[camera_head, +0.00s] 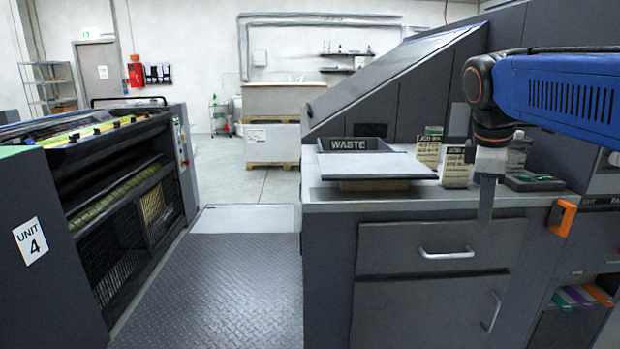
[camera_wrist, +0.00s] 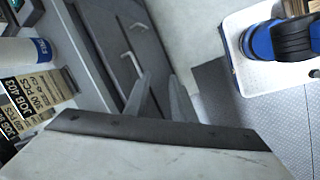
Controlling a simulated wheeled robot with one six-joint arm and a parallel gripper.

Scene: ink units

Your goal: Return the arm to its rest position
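My arm reaches in from the right in the head view, with its blue forearm level and its dark wrist bent downward. My gripper (camera_head: 486,215) points down in front of the grey counter (camera_head: 400,198), at its right part. In the wrist view, the two grey fingers of my gripper (camera_wrist: 159,78) stand apart, with nothing visible between them. In the head view the fingers overlap edge-on, so their gap is hidden there.
Behind the gripper stand job cards (camera_head: 456,166), a dark device (camera_head: 535,182) and a WASTE bin (camera_head: 356,144) beside a flat grey plate (camera_head: 375,165). Drawers (camera_head: 440,248) with handles lie below. An orange bracket (camera_head: 562,217) juts out at right. The tread-plate floor (camera_head: 230,262) is clear.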

